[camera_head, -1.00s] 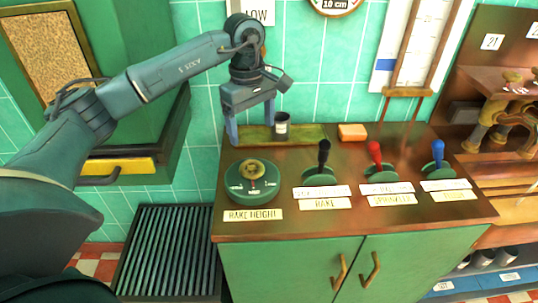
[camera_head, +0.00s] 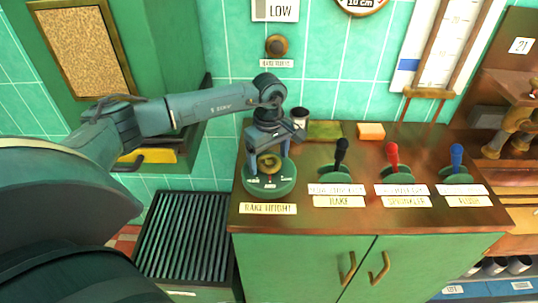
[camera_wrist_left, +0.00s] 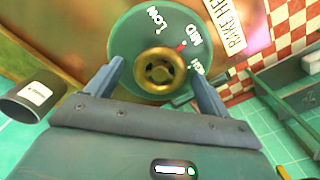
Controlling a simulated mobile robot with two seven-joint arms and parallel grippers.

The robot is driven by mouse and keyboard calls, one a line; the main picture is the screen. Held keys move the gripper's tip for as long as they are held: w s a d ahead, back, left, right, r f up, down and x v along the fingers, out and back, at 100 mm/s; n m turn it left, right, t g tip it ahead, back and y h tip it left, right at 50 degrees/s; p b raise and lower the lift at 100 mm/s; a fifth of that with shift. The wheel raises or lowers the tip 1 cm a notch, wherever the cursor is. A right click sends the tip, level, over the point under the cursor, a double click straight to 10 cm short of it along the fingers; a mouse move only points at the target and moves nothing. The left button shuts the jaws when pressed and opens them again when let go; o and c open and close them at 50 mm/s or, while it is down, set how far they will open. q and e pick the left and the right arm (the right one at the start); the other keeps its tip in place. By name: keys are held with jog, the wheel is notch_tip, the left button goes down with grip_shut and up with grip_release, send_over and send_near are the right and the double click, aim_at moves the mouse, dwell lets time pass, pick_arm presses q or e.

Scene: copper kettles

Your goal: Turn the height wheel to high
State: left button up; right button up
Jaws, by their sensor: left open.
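The height wheel is a brass knob (camera_head: 269,164) on a round green dial (camera_head: 270,186) on the cabinet top, behind a BAKE HEIGHT label (camera_head: 267,208). In the left wrist view the brass knob (camera_wrist_left: 159,71) sits on the green dial (camera_wrist_left: 135,28), marked LOW, MID and a partly hidden third word. A red mark (camera_wrist_left: 182,45) lies beside MID. My left gripper (camera_head: 269,161) is over the dial, pointing down. Its open fingers (camera_wrist_left: 156,72) stand either side of the knob, with visible gaps. My right gripper is not in view.
Black (camera_head: 341,152), red (camera_head: 392,155) and blue (camera_head: 457,156) levers stand to the right. A dark cup (camera_head: 300,117) and an orange block (camera_head: 371,131) are behind. The cabinet top between dial and black lever is clear.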

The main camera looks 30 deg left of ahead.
pick_arm(q)
jog(key=shift+f, duration=0.1)
jog(key=shift+c, duration=1.4)
jog(key=c, duration=0.7)
